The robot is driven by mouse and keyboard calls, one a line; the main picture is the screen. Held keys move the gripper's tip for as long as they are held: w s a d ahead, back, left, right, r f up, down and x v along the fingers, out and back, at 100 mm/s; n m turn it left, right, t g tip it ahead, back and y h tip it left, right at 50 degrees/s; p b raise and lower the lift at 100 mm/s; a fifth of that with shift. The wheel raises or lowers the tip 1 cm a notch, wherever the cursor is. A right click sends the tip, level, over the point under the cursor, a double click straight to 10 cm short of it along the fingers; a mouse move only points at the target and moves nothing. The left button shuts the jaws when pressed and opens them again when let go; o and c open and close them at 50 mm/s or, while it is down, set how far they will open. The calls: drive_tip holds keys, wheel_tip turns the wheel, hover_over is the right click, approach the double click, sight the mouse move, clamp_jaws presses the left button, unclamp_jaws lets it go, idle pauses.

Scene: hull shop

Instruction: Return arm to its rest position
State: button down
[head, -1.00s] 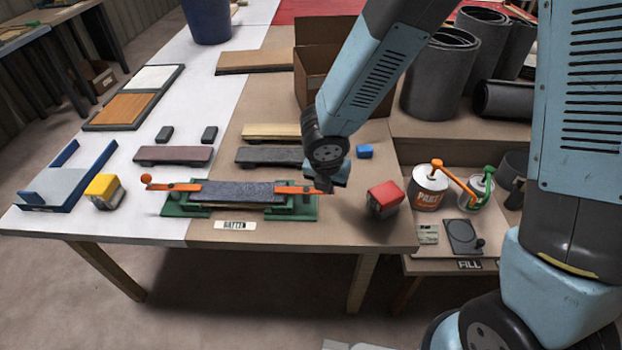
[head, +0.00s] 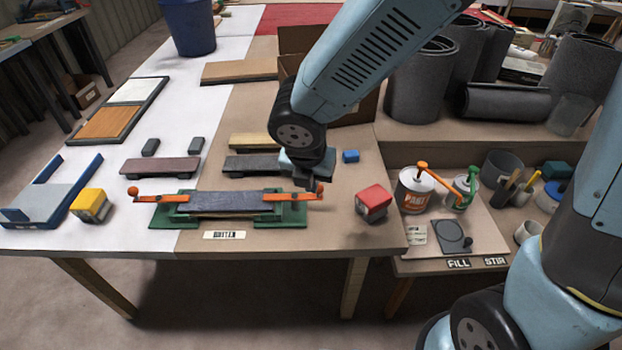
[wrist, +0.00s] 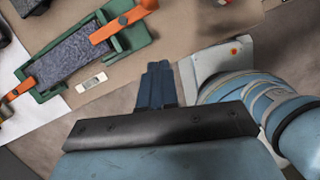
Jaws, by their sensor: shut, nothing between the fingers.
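My gripper (head: 307,183) hangs at the end of my blue arm, above the right end of the green clamping fixture, apart from anything graspable. In the wrist view its dark fingers (wrist: 158,82) are together and empty. The green fixture (head: 170,217) stands on the bench with a dark grey slab (head: 225,202) lying in it. Orange levers with ball ends, a left one (head: 165,198) and a right one (head: 290,197), lie across the slab's two ends. The fixture also shows at upper left in the wrist view (wrist: 128,36).
A red-topped block (head: 373,203) stands right of the fixture, a yellow one (head: 91,205) left. A paint can (head: 413,192) stands on the lower right shelf. Grey rolls (head: 420,85) stand at back right.

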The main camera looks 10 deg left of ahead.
drive_tip(key=shift+s+r, duration=0.15)
drive_tip(key=shift+r, duration=0.25)
drive_tip(key=w+d+r+m+t+h, duration=0.1)
drive_tip(key=w+d+r+m, duration=0.1)
drive_tip(key=d+r+m, duration=0.55)
drive_tip(key=w+d+r+m, duration=0.3)
drive_tip(key=d+r+m, duration=0.1)
drive_tip(key=d+m, duration=0.6)
drive_tip(key=s+d+r+m, duration=0.4)
drive_tip(key=d+m, duration=0.3)
drive_tip(key=m, duration=0.1)
drive_tip(key=s+d+r+m+t+y, duration=0.1)
drive_tip(key=s+d+r+m, duration=0.2)
drive_tip(key=d+m, duration=0.4)
drive_tip(key=shift+s+r+m, duration=0.4)
drive_tip(key=shift+r+m, duration=0.5)
drive_tip(key=shift+m, duration=0.35)
